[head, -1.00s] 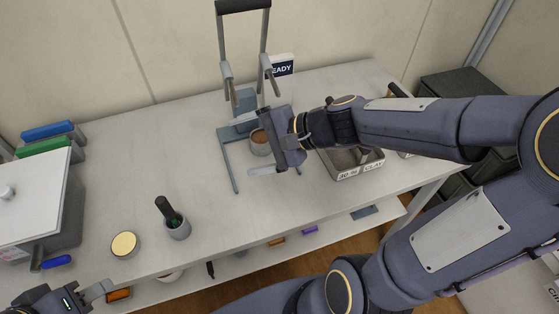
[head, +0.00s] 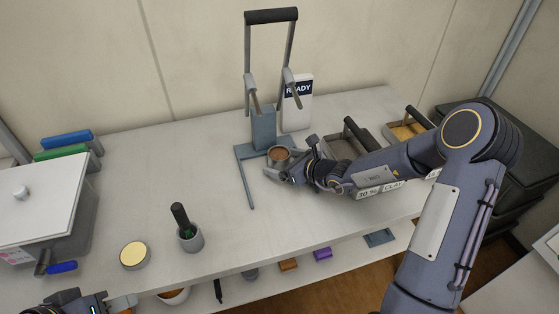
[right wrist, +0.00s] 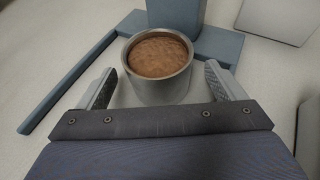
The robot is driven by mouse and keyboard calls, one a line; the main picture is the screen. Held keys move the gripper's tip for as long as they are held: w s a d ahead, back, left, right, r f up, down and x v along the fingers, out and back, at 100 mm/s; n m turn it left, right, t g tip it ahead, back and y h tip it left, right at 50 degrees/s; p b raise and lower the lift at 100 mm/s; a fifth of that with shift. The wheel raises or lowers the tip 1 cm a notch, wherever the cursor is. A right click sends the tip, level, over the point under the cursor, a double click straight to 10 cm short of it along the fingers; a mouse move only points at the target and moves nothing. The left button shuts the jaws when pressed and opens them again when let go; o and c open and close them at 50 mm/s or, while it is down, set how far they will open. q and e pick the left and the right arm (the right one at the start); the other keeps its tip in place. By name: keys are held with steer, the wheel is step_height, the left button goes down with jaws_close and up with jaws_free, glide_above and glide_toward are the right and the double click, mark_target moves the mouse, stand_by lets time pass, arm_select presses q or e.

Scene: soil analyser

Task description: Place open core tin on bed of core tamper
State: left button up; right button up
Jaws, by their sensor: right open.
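The open core tin (head: 279,154), a metal cup of brown soil, stands upright at the foot of the core tamper's post (head: 263,128). In the right wrist view the tin (right wrist: 160,85) is in front of the tamper's blue-grey base (right wrist: 222,45); I cannot tell whether it rests on the base or on the table. My right gripper (head: 289,165) is open, low at the table, with its fingers (right wrist: 160,74) on either side of the tin and visible gaps between. My left gripper (head: 98,302) is at the bottom left edge, partly cut off; its opening is unclear.
A READY sign (head: 298,100) stands behind the tamper. Soil trays (head: 346,145) lie to the right, partly behind my right arm. A gold-topped round tin (head: 135,255), a grey cup with a dark handle (head: 190,238) and a white-lidded box (head: 35,205) are on the left. The middle table is clear.

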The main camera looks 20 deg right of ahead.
steer(key=shift+x, duration=0.95)
steer(key=shift+c, duration=0.2)
steer(key=c, duration=1.2)
steer(key=shift+r, duration=0.1)
